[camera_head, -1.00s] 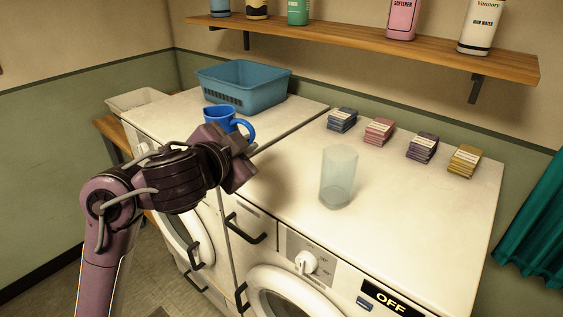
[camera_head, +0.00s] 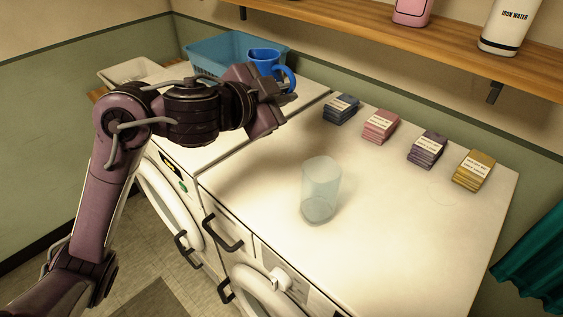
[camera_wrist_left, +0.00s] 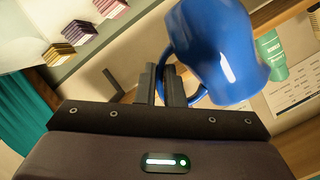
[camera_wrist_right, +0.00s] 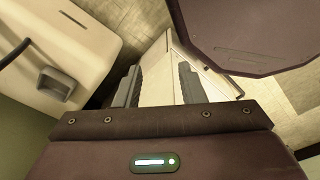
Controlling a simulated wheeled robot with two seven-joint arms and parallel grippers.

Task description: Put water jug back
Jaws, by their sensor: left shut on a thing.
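The blue water jug (camera_head: 263,62) is in the air above the left machine, in front of the teal basket. My left gripper (camera_head: 284,90) is shut on the jug's handle, and its dark body hides part of the jug's lower side. In the left wrist view the jug (camera_wrist_left: 222,55) hangs beside the closed fingers (camera_wrist_left: 168,78), with its handle between the tips. My right gripper (camera_wrist_right: 158,86) shows only in its own wrist view, with its fingers apart and nothing between them.
A clear tumbler (camera_head: 320,192) stands on the white right machine top (camera_head: 400,225). Several card stacks (camera_head: 427,148) line its back edge. The teal basket (camera_head: 208,54) and a pale bin (camera_head: 128,72) are at the left. A wooden shelf (camera_head: 420,42) with bottles overhangs the back.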

